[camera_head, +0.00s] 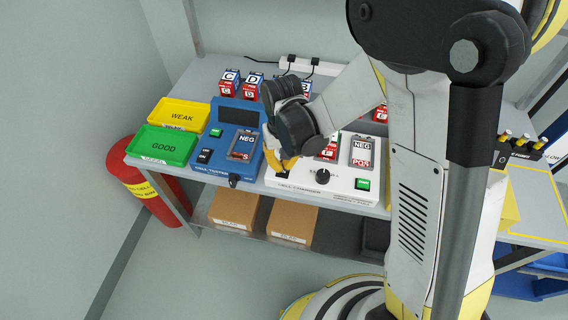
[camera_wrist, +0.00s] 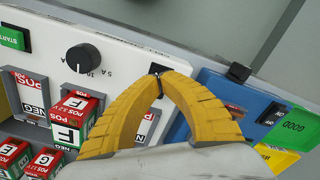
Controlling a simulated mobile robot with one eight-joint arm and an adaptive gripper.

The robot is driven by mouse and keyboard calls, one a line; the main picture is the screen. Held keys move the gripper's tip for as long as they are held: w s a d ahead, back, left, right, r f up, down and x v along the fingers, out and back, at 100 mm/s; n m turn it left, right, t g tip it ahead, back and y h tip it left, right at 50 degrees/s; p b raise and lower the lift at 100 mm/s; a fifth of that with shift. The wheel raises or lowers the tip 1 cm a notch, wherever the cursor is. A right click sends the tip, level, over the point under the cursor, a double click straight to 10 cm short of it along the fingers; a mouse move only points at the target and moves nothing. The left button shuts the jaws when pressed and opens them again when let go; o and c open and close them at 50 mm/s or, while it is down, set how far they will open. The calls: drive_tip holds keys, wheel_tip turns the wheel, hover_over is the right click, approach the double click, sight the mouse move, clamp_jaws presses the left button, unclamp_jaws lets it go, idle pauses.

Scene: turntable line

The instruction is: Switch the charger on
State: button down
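The white charger (camera_head: 290,187) stands on the bench, right of the blue tester. It has a black dial (camera_head: 322,176), a green start button (camera_head: 363,184) and slots, one with a red cell (camera_head: 327,153) in it. In the wrist view the charger (camera_wrist: 125,62) shows with its dial (camera_wrist: 83,58) and start button (camera_wrist: 12,38). My gripper (camera_wrist: 163,82) looks shut and empty, its yellow fingertips together over the charger's end by the tester. A small black part (camera_wrist: 157,68), perhaps the power switch, shows just beyond the tips. Contact cannot be told. In the head view my gripper (camera_head: 281,165) partly hides this end.
The blue cell tester (camera_head: 217,168) stands close beside the charger, its own on/off switch (camera_wrist: 272,113) near my fingers. Green (camera_head: 165,147) and yellow (camera_head: 180,115) trays lie further left. Several lettered cells (camera_head: 240,84) stand behind. Cardboard boxes (camera_head: 290,222) sit on the lower shelf.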

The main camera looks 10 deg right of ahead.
sight(283, 171)
drive_tip(key=shift+r+p, duration=1.5)
drive_tip(key=shift+r, duration=1.1)
drive_tip(key=shift+r, duration=0.1)
drive_tip(key=s+d+r+m+t+b, duration=0.1)
drive_tip(key=s+d+r+t+b, duration=0.1)
drive_tip(key=s+d+r, duration=0.3)
drive_tip(key=s+d+r+m+t+b, duration=0.1)
drive_tip(key=s+d+r+t+b, duration=0.1)
drive_tip(key=s+d+r+t, duration=0.3)
drive_tip(key=d+r, duration=0.3)
drive_tip(key=r, duration=0.2)
drive_tip(key=shift+s+d, duration=0.25)
drive_tip(key=shift+s, duration=0.15)
